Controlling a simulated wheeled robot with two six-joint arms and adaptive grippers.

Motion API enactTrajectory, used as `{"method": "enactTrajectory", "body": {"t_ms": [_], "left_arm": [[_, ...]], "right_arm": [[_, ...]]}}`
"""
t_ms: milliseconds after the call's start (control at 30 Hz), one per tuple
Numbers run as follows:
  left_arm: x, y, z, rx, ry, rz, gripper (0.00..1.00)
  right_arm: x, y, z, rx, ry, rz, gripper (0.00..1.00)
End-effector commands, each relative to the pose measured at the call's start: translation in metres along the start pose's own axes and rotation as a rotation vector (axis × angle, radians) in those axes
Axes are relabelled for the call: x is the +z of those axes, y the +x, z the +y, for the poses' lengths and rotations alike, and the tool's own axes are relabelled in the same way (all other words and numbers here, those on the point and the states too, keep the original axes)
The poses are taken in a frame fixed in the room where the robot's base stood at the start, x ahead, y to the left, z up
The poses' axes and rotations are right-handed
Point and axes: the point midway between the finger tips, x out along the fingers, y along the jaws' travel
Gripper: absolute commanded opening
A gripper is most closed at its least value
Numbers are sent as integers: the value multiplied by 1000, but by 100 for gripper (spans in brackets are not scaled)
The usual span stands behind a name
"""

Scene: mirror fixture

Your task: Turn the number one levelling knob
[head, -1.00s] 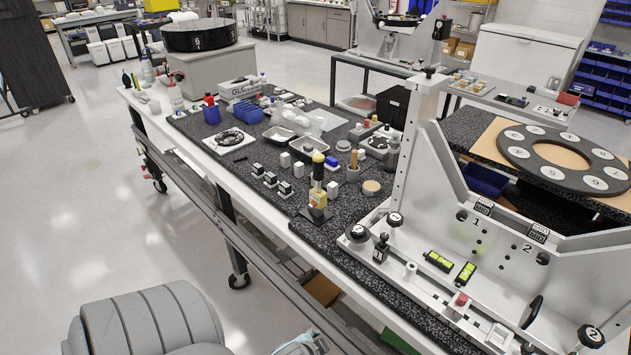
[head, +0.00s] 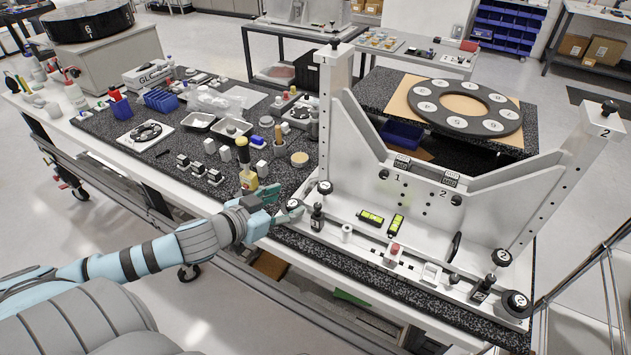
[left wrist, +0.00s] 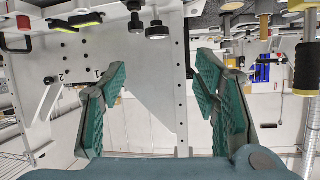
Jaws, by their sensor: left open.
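The mirror fixture (head: 350,130) is a pale metal frame on the dark bench. At its left end are two round black knobs with pale tops, one at the front corner (head: 294,204) and one behind it (head: 325,187); their numbers are too small to read. A "1" and a "2" mark two black knobs on its upright plate, the first one (head: 383,174) and the second one (head: 456,200). My left gripper (head: 280,203) is open and empty, just left of the front corner knob. In the left wrist view its teal fingers (left wrist: 160,85) are wide apart, with a black knob (left wrist: 157,30) beyond them.
A yellow-and-black tool (head: 247,178) stands close behind my left gripper. A black plunger-like part (head: 317,217) and two green levels (head: 371,216) sit on the fixture base. Small parts and trays crowd the bench to the left. The floor at front left is clear.

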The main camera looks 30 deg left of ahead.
Motion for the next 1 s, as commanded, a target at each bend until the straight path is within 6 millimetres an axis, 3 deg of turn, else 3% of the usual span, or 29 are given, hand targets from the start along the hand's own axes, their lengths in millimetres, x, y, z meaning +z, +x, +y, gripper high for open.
{"method": "enactTrajectory", "body": {"t_ms": [267,500,700,1000], "left_arm": [[1,25,-1,-2,-95,10,56],[1,91,2,5,-96,11,56],[3,131,1,3,-89,7,56],[2,147,1,4,-84,5,56]], "right_arm": [[0,2,1,2,-1,0,52],[1,6,2,3,-1,-1,52],[2,15,1,3,-1,-1,52],[2,17,1,3,-1,-1,52]]}}
